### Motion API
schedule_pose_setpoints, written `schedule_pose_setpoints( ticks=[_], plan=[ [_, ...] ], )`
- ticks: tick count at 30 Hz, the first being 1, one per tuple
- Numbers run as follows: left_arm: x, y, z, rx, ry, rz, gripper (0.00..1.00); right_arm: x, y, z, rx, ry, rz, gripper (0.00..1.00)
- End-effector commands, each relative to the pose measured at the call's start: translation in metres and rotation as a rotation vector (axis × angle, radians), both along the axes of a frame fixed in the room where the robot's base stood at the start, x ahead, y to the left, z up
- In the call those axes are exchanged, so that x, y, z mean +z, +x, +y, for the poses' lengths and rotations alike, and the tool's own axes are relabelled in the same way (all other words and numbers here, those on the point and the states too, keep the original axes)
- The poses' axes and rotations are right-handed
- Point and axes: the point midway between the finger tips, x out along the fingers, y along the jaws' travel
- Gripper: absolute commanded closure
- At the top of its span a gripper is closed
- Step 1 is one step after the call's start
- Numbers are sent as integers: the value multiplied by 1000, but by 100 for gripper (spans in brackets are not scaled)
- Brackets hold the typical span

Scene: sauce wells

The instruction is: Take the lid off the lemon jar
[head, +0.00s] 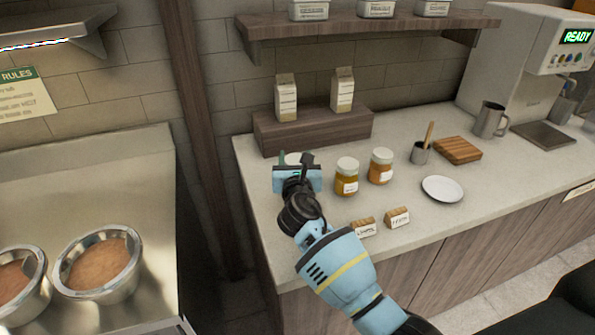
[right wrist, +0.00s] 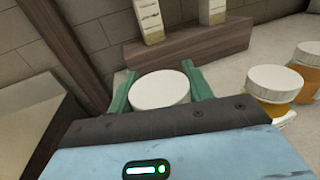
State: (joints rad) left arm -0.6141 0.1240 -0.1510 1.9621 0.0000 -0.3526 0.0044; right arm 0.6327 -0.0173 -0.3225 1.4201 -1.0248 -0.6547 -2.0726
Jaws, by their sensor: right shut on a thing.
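My right gripper (head: 296,165) is over the left end of the counter, left of two jars. In the right wrist view its green fingers stand on either side of a round white lid (right wrist: 160,89), and it is shut on this lid. The jar body below is hidden, so I cannot tell its contents or whether the lid is raised. A yellow jar with a white lid (head: 347,177) and an orange jar with a white lid (head: 381,166) stand to the right. Their labels are too small to read. My left gripper is not in view.
A wooden riser (head: 312,128) with two cartons stands behind. Two small signs (head: 397,217) sit near the front edge. A shelf (head: 370,27) hangs above.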

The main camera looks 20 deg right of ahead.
Motion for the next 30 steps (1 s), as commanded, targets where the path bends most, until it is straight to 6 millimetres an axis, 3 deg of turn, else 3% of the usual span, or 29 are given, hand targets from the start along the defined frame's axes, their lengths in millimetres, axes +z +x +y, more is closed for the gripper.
schedule_pose_setpoints(
  ticks=[1, 6, 21, 22, 30],
  plan=[
    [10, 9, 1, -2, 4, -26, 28, 25, 0, 0, 0, -2, -20, 82],
    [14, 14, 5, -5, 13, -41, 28, 49, 0, 0, 0, -1, -16, 82],
    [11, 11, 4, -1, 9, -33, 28, 62, 0, 0, 0, -1, -5, 82],
    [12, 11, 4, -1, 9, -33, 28, 62, 0, 0, 1, -1, -5, 54],
    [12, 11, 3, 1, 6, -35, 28, 62, 0, 0, 0, -1, -5, 89]
  ],
)
